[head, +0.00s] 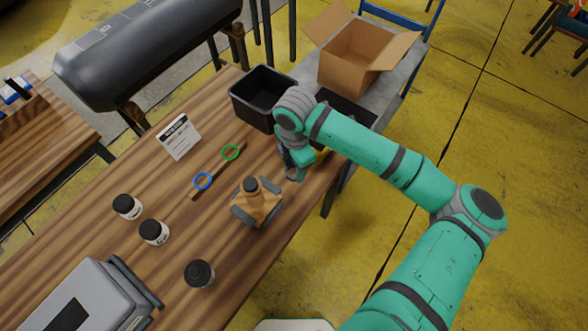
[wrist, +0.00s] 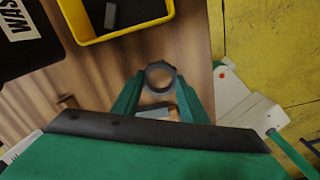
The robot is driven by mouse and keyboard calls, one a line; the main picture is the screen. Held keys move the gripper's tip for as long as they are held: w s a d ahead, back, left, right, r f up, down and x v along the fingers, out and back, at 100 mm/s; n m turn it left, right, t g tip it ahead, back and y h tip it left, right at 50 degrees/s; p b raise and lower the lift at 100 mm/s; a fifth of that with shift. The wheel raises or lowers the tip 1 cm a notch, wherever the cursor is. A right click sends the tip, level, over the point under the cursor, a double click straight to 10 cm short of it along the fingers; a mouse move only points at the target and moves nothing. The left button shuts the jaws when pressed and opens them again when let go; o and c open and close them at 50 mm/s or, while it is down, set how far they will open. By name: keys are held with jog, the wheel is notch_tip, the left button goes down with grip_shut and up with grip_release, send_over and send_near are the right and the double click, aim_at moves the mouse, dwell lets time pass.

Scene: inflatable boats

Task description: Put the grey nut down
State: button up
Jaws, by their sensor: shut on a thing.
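The grey nut (wrist: 160,75) is a dark grey ring between the two fingertips of my gripper (wrist: 160,84) in the wrist view. My gripper is shut on it, over the wooden table near its edge. In the head view my gripper (head: 291,165) points down at the right part of the table, and the nut (head: 292,175) shows small at its tips. I cannot tell whether the nut touches the table.
A yellow bin (wrist: 76,33) with a grey block stands close by in the wrist view. In the head view are a black bin (head: 262,122), a wooden stand (head: 256,207), blue (head: 203,181) and green (head: 230,152) rings, and several black-capped jars. Bare tabletop lies left of my gripper.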

jog(key=shift+f, duration=0.95)
jog(key=shift+f, duration=0.3)
jog(key=o, duration=1)
jog(key=shift+a, duration=0.1)
notch_tip(320, 180, up, 13)
jog(key=shift+f, duration=0.15)
